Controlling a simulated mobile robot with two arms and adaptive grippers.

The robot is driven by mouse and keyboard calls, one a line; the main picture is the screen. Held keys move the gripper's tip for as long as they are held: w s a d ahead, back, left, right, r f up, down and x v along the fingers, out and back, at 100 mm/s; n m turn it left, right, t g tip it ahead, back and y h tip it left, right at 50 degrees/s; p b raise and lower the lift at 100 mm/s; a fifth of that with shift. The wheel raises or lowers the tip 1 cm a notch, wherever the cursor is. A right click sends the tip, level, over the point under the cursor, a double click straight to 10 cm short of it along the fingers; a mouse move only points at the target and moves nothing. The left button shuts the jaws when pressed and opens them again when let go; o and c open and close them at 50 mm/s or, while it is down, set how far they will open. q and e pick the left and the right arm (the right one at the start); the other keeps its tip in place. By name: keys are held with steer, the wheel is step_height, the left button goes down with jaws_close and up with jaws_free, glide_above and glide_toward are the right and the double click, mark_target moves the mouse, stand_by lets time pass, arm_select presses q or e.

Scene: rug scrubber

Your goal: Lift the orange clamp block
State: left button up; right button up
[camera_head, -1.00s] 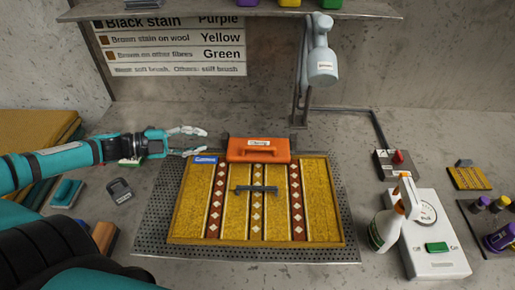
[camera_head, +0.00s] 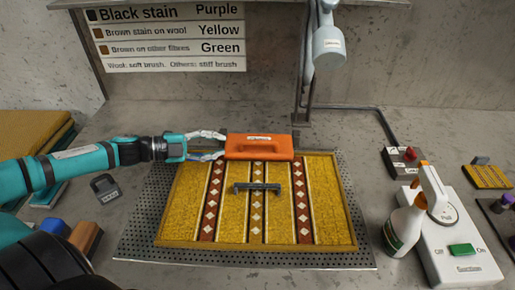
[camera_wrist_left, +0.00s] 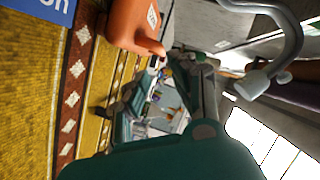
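The orange clamp block (camera_head: 258,147) lies along the back edge of the yellow patterned rug (camera_head: 183,215), with a white label on it. It also shows at the top of the left wrist view (camera_wrist_left: 130,25). My left gripper (camera_head: 223,146) reaches in from the left at the block's left end. Its two fingers are spread, one farther back and one nearer, with the tips right by that end. I cannot tell whether they touch the block. My right gripper is not in view.
A dark bar handle (camera_head: 257,187) lies across the rug, which sits on a perforated metal plate (camera_head: 140,245). A spray bottle (camera_head: 405,225) and a white switch box (camera_head: 465,265) stand at right. A lamp (camera_head: 329,45) hangs above the back. A small dark block (camera_head: 105,187) lies at left.

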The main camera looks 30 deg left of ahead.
mark_target(250, 143)
arm_select(q)
steer(key=shift+w+d, duration=0.3)
steer(key=shift+d, duration=0.05)
steer(key=shift+b+x, duration=0.3)
steer(key=shift+x, duration=0.8)
steer(key=p+x, duration=0.2)
steer(key=x, duration=0.6)
steer(key=shift+w+d, duration=0.1)
steer(key=shift+w+d+f, duration=0.15)
steer(key=shift+w+d, duration=0.05)
steer(key=shift+c, duration=0.2)
jaws_close()
